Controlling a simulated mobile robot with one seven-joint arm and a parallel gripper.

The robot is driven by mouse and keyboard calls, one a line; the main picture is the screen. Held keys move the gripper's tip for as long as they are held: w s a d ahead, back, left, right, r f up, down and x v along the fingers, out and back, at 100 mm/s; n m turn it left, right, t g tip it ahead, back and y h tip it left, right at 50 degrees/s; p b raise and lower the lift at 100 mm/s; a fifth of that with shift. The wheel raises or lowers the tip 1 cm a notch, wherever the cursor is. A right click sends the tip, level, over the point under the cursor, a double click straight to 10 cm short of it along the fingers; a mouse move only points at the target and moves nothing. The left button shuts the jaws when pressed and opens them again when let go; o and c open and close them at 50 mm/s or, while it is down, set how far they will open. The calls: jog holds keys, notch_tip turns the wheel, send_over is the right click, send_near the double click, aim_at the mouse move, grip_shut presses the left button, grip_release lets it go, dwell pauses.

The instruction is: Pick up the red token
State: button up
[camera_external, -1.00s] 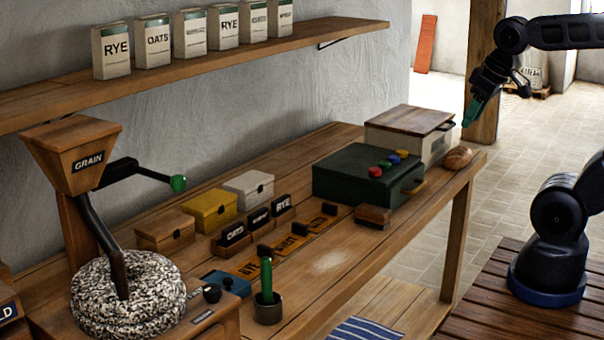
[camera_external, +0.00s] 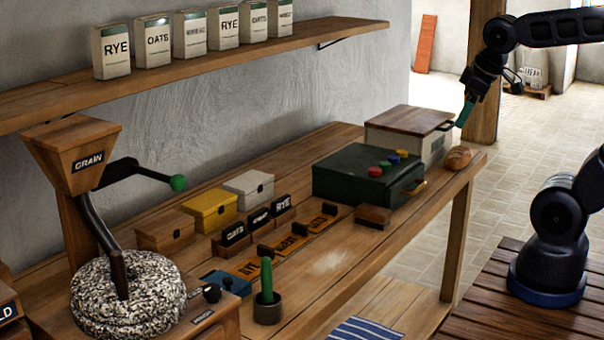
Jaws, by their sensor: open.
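The red token (camera_external: 386,163) is a small round piece lying on top of the dark green box (camera_external: 335,178) near the right end of the bench. A blue token (camera_external: 401,153), a yellow token (camera_external: 393,158) and a green token (camera_external: 375,171) lie in a row with it. My gripper (camera_external: 464,112) hangs at the upper right, above and to the right of the tokens, with its greenish fingertips pointing down. It is open, and nothing shows in it. It is well apart from the red token.
A cream box with a wooden lid (camera_external: 410,119) stands behind the green box, close to my gripper in the picture. A bread loaf (camera_external: 458,158) lies at the bench's right end. A wooden block (camera_external: 373,216) sits before the green box.

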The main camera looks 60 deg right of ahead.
jog(key=w+d+f+n+g+h, duration=0.1)
jog(key=w+d+f+n, duration=0.15)
jog(key=w+n, duration=0.4)
jog(key=w+d+f+n+h, duration=0.1)
jog(key=w+d+f+n, duration=0.15)
jog(key=w+n, duration=0.4)
jog(key=n, duration=1.2)
send_near(375, 169)
jog(key=shift+w+d+f+h, duration=0.1)
jog(key=shift+f+h, duration=0.3)
jog(key=shift+f, duration=1.1)
jog(key=x, duration=0.4)
jog(key=shift+w+r, duration=0.1)
jog(key=shift+w, duration=0.2)
jog(key=shift+w+d+f, duration=0.15)
jog(key=shift+f, duration=0.4)
jog(key=c, duration=1.1)
jog(key=shift+o, duration=0.2)
jog(key=shift+r, duration=0.1)
